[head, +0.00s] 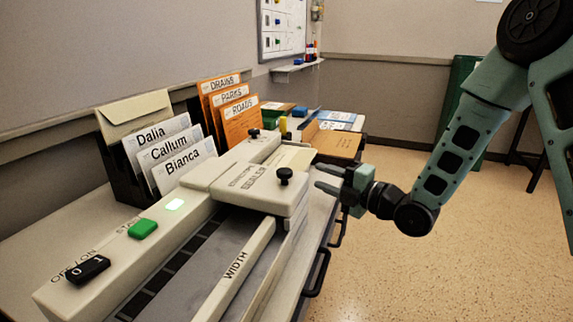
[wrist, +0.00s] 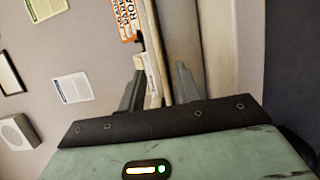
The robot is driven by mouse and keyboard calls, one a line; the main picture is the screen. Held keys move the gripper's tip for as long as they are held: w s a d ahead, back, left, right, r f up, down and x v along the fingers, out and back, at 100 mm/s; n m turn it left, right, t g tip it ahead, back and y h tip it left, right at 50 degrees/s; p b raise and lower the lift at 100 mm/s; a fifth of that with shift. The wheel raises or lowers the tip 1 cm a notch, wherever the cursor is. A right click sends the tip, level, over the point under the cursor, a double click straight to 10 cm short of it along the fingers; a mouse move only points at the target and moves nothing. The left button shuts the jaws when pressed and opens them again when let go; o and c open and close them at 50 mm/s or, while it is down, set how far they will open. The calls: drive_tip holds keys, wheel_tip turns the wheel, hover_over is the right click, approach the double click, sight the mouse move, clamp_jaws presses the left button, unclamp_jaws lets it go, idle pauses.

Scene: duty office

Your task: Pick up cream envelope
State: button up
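A cream envelope (head: 135,112) with its flap showing stands upright at the back of a black rack (head: 116,160), behind white cards reading Dalia, Callum and Bianca. A second flat cream piece (head: 291,157) shows just behind the machine's head; I cannot tell whether it is an envelope. My gripper (head: 321,178) is beside the right side of the machine's head, far right of the rack. Its two fingers point left and are apart, with nothing visibly held. In the wrist view, the open fingers (wrist: 159,75) show with pale edges beyond and between them.
The long cream machine (head: 243,176) with a green button (head: 143,228) and black switch (head: 88,269) fills the front of the counter. Orange folders (head: 238,118) stand behind it. A brown folder (head: 335,142) lies farther back. The floor (head: 420,270) at right is clear.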

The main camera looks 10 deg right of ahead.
sight(306, 168)
drive_tip(key=x, duration=0.4)
drive_tip(key=shift+w, duration=0.4)
clamp_jaws()
drive_tip(key=shift+r, duration=0.15)
